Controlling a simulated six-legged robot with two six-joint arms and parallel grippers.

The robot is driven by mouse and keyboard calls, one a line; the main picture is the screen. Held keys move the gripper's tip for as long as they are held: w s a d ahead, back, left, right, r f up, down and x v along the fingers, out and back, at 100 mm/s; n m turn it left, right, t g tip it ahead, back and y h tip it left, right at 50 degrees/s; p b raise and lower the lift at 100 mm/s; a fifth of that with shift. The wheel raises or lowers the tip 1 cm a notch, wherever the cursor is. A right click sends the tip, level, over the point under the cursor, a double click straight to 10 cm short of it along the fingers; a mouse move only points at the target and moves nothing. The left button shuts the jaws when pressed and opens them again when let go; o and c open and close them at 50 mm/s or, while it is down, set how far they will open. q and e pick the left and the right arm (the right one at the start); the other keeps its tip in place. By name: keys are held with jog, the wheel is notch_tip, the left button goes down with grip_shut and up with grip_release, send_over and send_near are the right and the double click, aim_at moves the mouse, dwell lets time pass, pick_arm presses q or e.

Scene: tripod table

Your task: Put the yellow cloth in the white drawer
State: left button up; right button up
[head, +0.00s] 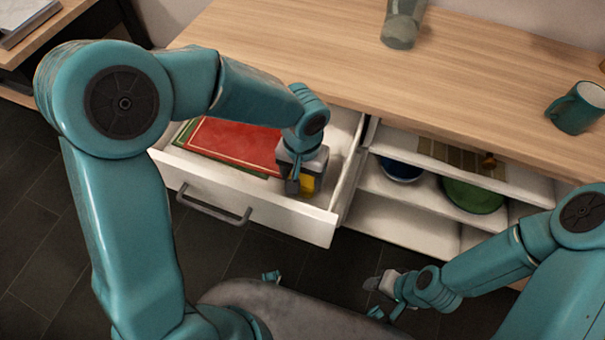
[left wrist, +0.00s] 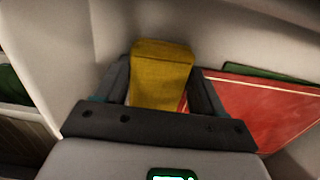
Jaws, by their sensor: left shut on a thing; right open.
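The white drawer (head: 190,181) is pulled open under the wooden counter, with its dark handle facing me. My left gripper (head: 300,184) reaches down inside the drawer at its right end. It is shut on the yellow cloth (head: 309,184), which is partly hidden behind it. In the left wrist view the folded yellow cloth (left wrist: 161,70) stands between the two dark fingers, close to the drawer's pale inner walls. I cannot tell whether it touches the drawer floor. My right gripper (head: 380,283) is open and empty, low in front of the cabinet.
Red and green cloths (head: 228,144) lie flat in the drawer. Open shelves to the right hold a blue bowl (head: 401,168) and a green dish (head: 472,197). A teal mug (head: 577,108) and a greenish glass vessel (head: 402,24) stand on the counter (head: 300,45).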

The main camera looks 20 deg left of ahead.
aim_at(302, 178)
pick_arm(q)
jog(key=shift+f, duration=0.15)
jog(key=o, duration=1)
jog(key=shift+r, duration=0.35)
notch_tip(302, 178, up, 12)
jog(key=p, duration=0.2)
jog(key=shift+f+p, duration=0.1)
jog(key=shift+p, duration=0.2)
